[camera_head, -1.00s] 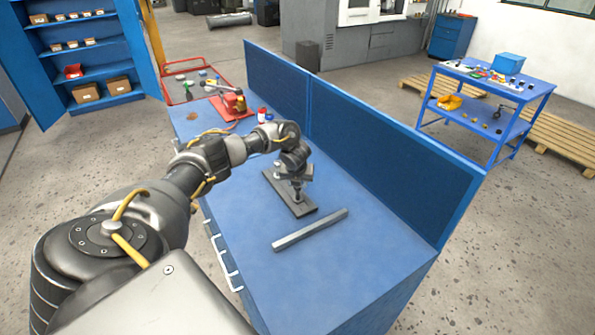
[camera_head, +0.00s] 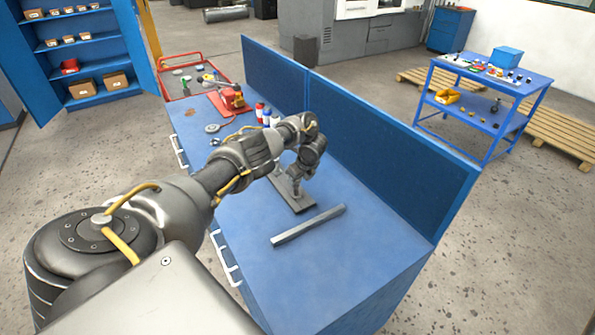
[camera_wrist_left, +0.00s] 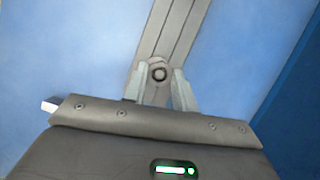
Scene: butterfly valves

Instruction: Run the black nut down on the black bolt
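A dark flat bar (camera_head: 293,203) lies on the blue bench, and it also shows in the left wrist view (camera_wrist_left: 181,28). The black bolt stands on it; in the left wrist view its round top (camera_wrist_left: 158,73) shows end-on as a ring with a dark centre. I cannot tell nut from bolt there. My left gripper (camera_head: 297,188) points down over the bar. In the left wrist view its two fingers (camera_wrist_left: 160,80) stand on either side of the round top, seemingly with small gaps. My right gripper is not in view.
A loose grey bar (camera_head: 309,225) lies in front on the blue bench (camera_head: 345,265). A blue panel (camera_head: 385,150) closes the bench's back. Bottles (camera_head: 262,114), a round grey part (camera_head: 212,128) and a red item (camera_head: 232,98) are at the left end. The bench's right front is clear.

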